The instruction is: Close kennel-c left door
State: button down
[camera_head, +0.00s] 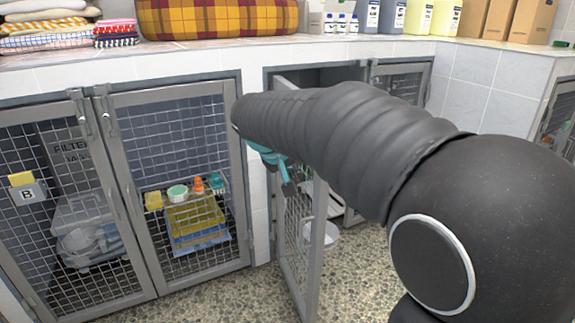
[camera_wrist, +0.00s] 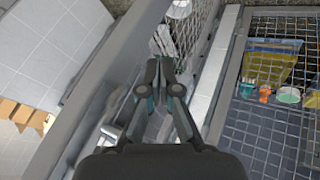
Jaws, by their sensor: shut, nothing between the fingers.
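The kennel-c left door (camera_head: 316,250), a grey metal frame with wire mesh, stands swung open out of the middle opening in the head view. Its mesh (camera_wrist: 186,32) also shows in the wrist view beyond my fingertips. My gripper (camera_head: 286,188), with teal parts, is by the upper part of this door, mostly hidden behind my arm. In the wrist view my gripper (camera_wrist: 163,80) is shut and empty, its fingers close to the door. I cannot tell whether they touch it. The kennel-c right door (camera_head: 400,85) is partly hidden by my arm.
Kennel B's closed right door (camera_head: 175,190) stands left of the tiled pillar (camera_head: 257,180). A white bowl (camera_head: 322,237) shows beyond the open door's mesh. The counter (camera_head: 190,52) above holds towels, a plaid cushion (camera_head: 215,17), bottles and boxes. The speckled floor (camera_head: 230,300) in front is clear.

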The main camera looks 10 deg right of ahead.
aim_at(316, 180)
jog(key=shift+w+d+r, duration=0.1)
jog(key=shift+d, duration=0.85)
jog(key=shift+w+d+r, duration=0.1)
jog(key=shift+d, duration=0.85)
